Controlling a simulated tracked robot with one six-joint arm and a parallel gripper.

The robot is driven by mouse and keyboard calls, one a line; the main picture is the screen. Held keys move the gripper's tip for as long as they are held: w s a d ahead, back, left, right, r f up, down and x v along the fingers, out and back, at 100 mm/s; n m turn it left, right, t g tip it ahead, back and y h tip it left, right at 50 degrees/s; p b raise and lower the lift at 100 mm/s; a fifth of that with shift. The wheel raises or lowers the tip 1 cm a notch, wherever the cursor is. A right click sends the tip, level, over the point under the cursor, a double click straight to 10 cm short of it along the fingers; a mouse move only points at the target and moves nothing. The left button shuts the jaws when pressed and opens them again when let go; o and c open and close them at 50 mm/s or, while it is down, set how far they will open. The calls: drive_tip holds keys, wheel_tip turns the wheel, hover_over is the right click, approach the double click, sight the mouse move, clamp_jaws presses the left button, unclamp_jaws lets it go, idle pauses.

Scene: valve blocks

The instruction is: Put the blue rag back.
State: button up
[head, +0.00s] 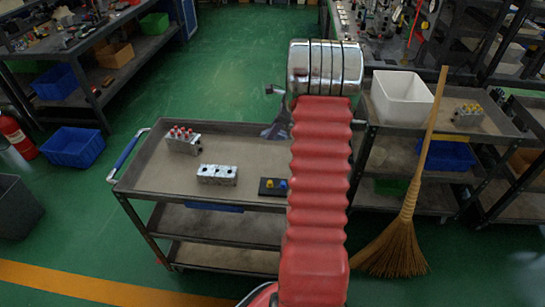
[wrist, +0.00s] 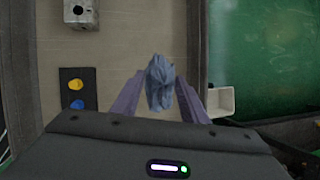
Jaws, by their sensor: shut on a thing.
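The blue rag (wrist: 160,88) is crumpled and held between the two purple fingers of my gripper (wrist: 160,76) in the wrist view. My gripper is shut on it, above the grey cart top near its far edge. In the head view my red arm hides most of the gripper. A small greyish-purple piece shows left of the arm, but I cannot tell whether it is finger or rag. The cart (head: 255,145) has a blue handle at its left end.
On the cart stand a block with red knobs (head: 183,139), a silver block with holes (head: 217,174) and a black plate (head: 270,187) with yellow and blue knobs. A white bin (head: 402,112) stands on the right cart; a broom (head: 405,225) leans there.

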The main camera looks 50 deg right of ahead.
sight(281, 139)
idle(0.3)
drive_tip(key=shift+f, duration=3.1)
drive_tip(key=shift+f, duration=1.9)
drive_tip(key=o, duration=1)
drive_tip(key=shift+o, duration=0.2)
drive_tip(key=shift+r, duration=0.1)
drive_tip(key=v, duration=1.2)
